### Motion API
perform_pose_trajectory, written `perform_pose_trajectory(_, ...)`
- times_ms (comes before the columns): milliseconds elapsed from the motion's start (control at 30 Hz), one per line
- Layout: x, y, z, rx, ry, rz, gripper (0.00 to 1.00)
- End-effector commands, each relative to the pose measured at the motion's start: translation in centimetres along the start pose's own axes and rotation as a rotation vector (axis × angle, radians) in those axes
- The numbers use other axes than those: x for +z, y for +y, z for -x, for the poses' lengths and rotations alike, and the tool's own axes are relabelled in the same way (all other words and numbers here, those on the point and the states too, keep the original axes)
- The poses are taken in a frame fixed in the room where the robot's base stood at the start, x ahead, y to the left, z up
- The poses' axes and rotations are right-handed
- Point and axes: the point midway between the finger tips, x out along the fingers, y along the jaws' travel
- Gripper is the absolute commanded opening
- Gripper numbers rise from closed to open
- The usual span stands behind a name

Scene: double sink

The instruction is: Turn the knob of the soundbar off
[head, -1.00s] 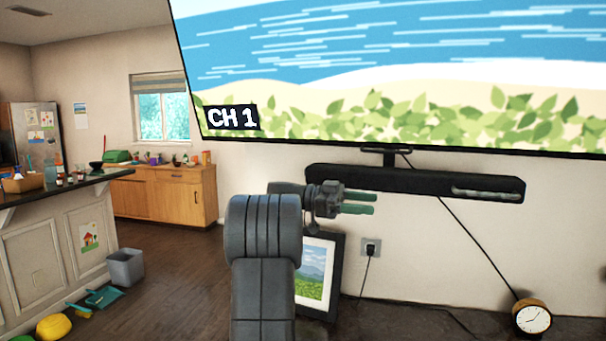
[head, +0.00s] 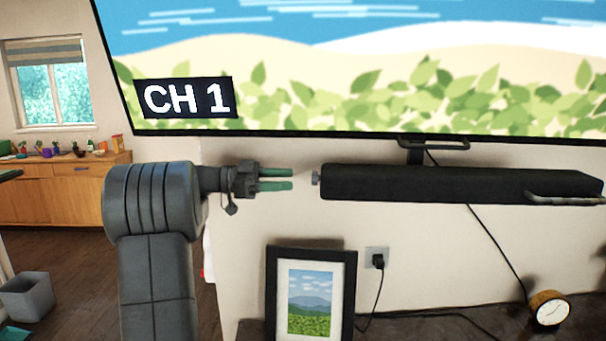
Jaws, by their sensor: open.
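The black soundbar (head: 440,183) is mounted on the wall under the TV in the head view. Its small grey knob (head: 316,178) sticks out from the soundbar's left end. My gripper (head: 291,180) is open and empty, just left of the knob, with its two green fingers pointing right at about the knob's height. In the picture a small gap lies between the fingertips and the knob. Whether they line up in depth, I cannot tell. The knob's setting is too small to read.
The large TV (head: 350,70) showing "CH 1" hangs right above. A framed picture (head: 310,300) stands below the knob. A wall outlet (head: 377,258) with a plug, a cable and a round clock (head: 549,310) are at lower right. A grey bin (head: 27,297) stands at lower left.

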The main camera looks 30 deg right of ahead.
Motion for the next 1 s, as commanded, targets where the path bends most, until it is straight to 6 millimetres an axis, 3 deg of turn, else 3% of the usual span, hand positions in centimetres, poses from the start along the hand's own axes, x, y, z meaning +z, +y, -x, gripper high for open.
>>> perform_pose_trajectory(100,-0.3,0.0,-2.4,0.003,0.001,0.002,0.54)
perform_pose_trajectory(300,-0.1,0.0,-4.8,0.001,0.0,0.001,0.54)
perform_pose_trajectory(700,0.0,0.0,-5.4,-0.001,0.0,0.0,0.54)
perform_pose_trajectory(933,0.0,0.0,-5.4,-0.001,0.0,0.0,0.09)
perform_pose_trajectory(1000,0.0,0.0,-5.4,-0.001,0.0,0.0,0.09)
